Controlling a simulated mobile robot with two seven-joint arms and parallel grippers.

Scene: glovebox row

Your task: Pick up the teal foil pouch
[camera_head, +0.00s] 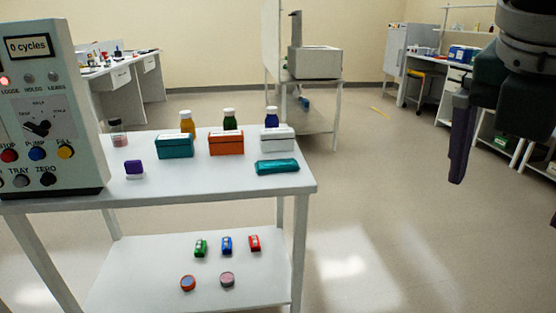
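The teal foil pouch (277,167) lies flat near the right end of the white table top (215,182), in front of the white box. Nothing touches it from above. My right gripper (505,168) hangs at the upper right, well to the right of the table and apart from the pouch. One dark finger shows at the far left side of its palm, set wide, with nothing held against it; the other side is mostly cut off by the picture edge. My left gripper is out of view.
Teal (174,146), orange (226,143) and white (277,139) boxes stand behind the pouch, with bottles behind them. A purple-and-white block (134,168) and a jar (118,133) are further left. A control panel (45,110) stands at the left end. The lower shelf (130,270) holds small items.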

